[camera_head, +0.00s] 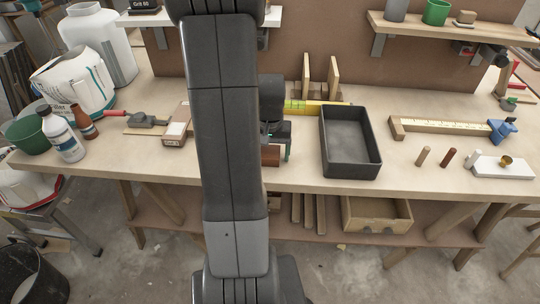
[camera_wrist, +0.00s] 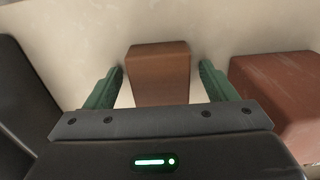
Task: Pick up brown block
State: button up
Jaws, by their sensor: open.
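The brown block (camera_wrist: 158,76) stands in the middle of the wrist view, on the pale worktop. My gripper (camera_wrist: 161,68) is open, with one green finger on each side of it. Narrow gaps show between the block and both fingers, so they do not grip it. In the head view my arm hides most of the gripper. A brown block face (camera_head: 271,156) shows beside a green finger near the bench's front edge, left of the black tray; I cannot tell for certain which block it is.
A larger reddish block (camera_wrist: 280,95) lies close beside the right finger in the wrist view. The black tray (camera_head: 351,172) stands just right of the gripper in the head view. A yellow level (camera_head: 318,106) lies behind. Bare worktop shows right of the tray.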

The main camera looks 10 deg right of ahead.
jog(key=c, duration=1.1)
jog(key=shift+o, duration=0.2)
jog(key=shift+r, duration=0.1)
